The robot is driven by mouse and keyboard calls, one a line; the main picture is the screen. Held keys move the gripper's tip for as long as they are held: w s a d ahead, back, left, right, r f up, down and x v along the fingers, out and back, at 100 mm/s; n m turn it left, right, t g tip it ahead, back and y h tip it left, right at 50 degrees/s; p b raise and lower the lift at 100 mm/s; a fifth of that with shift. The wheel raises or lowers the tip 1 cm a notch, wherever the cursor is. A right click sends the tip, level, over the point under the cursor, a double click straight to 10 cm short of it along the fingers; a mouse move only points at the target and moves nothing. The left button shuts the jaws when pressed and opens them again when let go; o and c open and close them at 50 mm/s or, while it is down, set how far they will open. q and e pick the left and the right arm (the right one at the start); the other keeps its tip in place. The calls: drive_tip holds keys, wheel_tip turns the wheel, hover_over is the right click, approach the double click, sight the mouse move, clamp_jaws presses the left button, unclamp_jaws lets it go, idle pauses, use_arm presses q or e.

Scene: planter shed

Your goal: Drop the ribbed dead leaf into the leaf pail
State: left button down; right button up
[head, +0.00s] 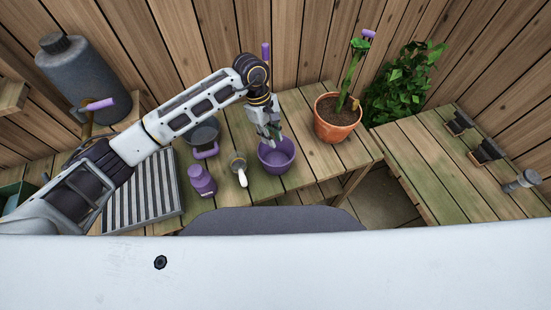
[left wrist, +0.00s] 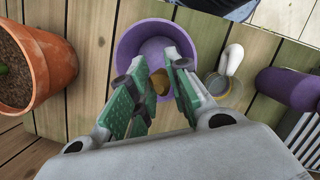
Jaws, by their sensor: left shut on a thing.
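The purple leaf pail (head: 278,168) stands on the wooden bench. It also shows in the left wrist view, below the fingers (left wrist: 124,52). My left gripper (head: 273,138) points down over the pail, its fingertips above the opening. It is shut on the ribbed dead leaf (left wrist: 158,83), a small brown piece between the fingertips in the left wrist view, seen against the pail's inside. The leaf's ribs cannot be made out, and the leaf is hidden in the head view. My right gripper is not in view.
A terracotta pot (head: 337,122) with a tall plant stands right of the pail. A white-handled tool (head: 241,173), a purple bottle (head: 202,181) and a dark pot (head: 204,134) stand to its left. A ribbed grey tray (head: 140,190) lies farther left.

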use_arm(q)
drive_tip(key=shift+f, duration=0.25)
drive_tip(key=c, duration=1.3)
unclamp_jaws()
drive_tip(key=shift+r, duration=0.15)
drive_tip(key=shift+v, duration=5.9)
drive_tip(key=shift+a, duration=0.1)
